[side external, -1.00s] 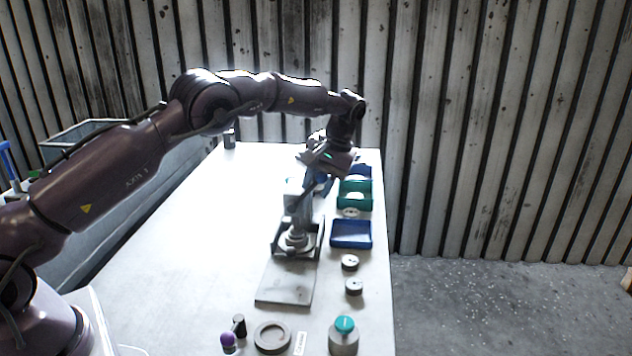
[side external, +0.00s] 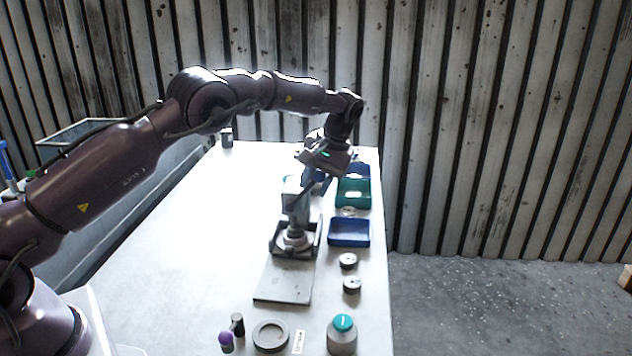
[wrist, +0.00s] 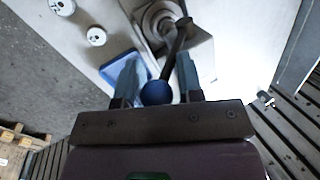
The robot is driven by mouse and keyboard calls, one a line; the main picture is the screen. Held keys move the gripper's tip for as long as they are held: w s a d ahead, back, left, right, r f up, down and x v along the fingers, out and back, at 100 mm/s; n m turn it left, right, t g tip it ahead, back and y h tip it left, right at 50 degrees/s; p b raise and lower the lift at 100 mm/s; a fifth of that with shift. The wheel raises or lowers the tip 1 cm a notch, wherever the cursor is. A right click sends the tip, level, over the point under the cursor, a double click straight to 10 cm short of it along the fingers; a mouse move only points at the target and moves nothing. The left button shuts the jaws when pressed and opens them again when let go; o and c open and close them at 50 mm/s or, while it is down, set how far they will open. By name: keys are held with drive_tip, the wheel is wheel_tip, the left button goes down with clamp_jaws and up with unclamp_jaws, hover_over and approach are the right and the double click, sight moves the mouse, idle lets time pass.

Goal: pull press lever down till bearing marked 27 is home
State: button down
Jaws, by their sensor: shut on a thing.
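The grey press (side external: 297,195) stands on the bench with a flat base plate (side external: 284,283) in front of it. Its lever is a dark rod (wrist: 179,40) ending in a blue ball knob (wrist: 156,93). My gripper (wrist: 158,78) is shut on the knob, one finger on each side of it; in the side external view my gripper (side external: 318,180) is above and to the right of the press. A round housing (side external: 294,240) sits under the ram. The bearing marked 27 cannot be made out; the ram and housing cover that spot.
Two marked discs (side external: 348,261) (side external: 352,285) lie right of the base plate. A blue bin (side external: 349,233) and a teal bin (side external: 353,193) stand close beside the press. A ring (side external: 271,336), a teal-capped bottle (side external: 342,335) and a purple-knobbed item (side external: 226,339) are in front. The bench's left side is clear.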

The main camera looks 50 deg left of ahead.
drive_tip(key=shift+d+f, duration=0.35)
drive_tip(key=shift+f, duration=0.05)
drive_tip(key=c, duration=1)
unclamp_jaws()
drive_tip(key=shift+o, duration=0.7)
drive_tip(key=shift+a+r, duration=0.1)
drive_tip(key=shift+a, duration=0.05)
drive_tip(key=v, duration=0.7)
drive_tip(key=shift+r, duration=0.15)
